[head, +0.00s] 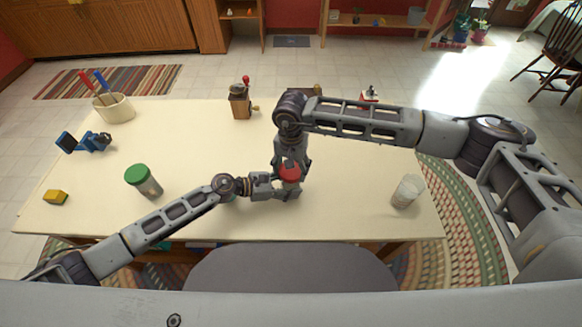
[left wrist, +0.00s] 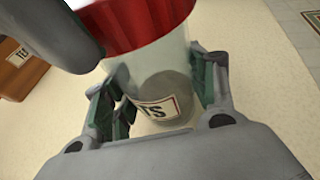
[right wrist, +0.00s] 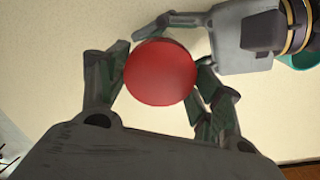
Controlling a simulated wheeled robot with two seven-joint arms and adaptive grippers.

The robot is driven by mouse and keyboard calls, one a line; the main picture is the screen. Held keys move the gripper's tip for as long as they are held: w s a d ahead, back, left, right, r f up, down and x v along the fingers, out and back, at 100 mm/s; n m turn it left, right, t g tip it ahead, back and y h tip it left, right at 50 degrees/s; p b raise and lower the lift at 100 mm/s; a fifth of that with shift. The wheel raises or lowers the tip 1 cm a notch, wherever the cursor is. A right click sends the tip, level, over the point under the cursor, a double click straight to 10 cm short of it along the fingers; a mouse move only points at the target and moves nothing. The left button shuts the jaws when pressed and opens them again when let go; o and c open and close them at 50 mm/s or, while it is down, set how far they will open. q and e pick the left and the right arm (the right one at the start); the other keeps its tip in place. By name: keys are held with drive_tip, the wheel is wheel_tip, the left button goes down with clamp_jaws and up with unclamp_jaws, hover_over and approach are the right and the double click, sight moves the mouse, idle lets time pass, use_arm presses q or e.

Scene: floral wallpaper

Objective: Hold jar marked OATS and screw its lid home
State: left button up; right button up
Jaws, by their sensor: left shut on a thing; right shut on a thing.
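A clear jar (left wrist: 150,72) with a pale filling at its bottom stands upright near the table's front middle. Its label is partly hidden; the letters "TS" show. A red lid (head: 290,172) sits on its mouth; in the left wrist view the lid (left wrist: 140,22) looks level, but I cannot tell how tight it is. My left gripper (head: 286,190) comes in from the left and is shut around the jar's body. My right gripper (head: 290,165) is above, pointing down, shut on the lid; its fingers flank the lid (right wrist: 160,72) in the right wrist view.
A green-lidded jar (head: 144,182) stands left and a pale jar (head: 406,192) right. A green thing (right wrist: 302,58) is partly behind my left arm.

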drive_tip(key=shift+m, duration=1.4)
drive_tip(key=o, duration=0.8)
drive_tip(key=shift+n, duration=0.3)
drive_tip(key=shift+n, duration=6)
